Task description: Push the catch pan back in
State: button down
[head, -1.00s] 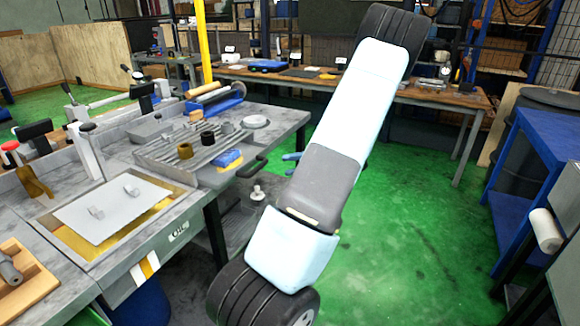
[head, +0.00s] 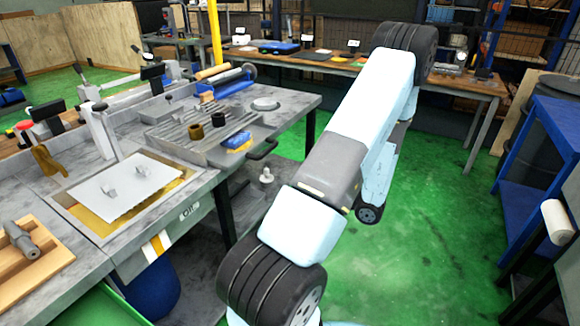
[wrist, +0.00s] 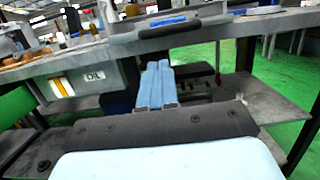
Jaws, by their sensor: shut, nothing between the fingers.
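The catch pan (head: 216,157) is a shallow grey tray at the right end of the machine bench. It projects past the bench edge, with a black bar handle (head: 263,149) on its outer side. The handle also shows at the top of the wrist view (wrist: 172,35). A blue block (head: 237,140) and dark and bronze cylinders lie in or beside the pan; I cannot tell which for all of them. My gripper (wrist: 158,65) has blue fingers, shut and empty. In the wrist view it appears below the handle, apart from it.
The bench holds a white plate (head: 127,185) over a yellow recess and a wooden tray (head: 45,262) at left. A lower shelf (wrist: 265,98) lies under the bench. A blue cart (head: 545,170) stands at right. Green floor is clear in between.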

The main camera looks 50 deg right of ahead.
aim_at(264, 155)
jog(key=x, duration=1.3)
jog(key=shift+w, duration=0.25)
jog(key=shift+w, duration=0.1)
jog(key=x, duration=0.3)
jog(key=f+x, duration=0.1)
jog(key=shift+w+r, duration=0.15)
jog(key=shift+w, duration=0.1)
jog(key=shift+s, duration=0.1)
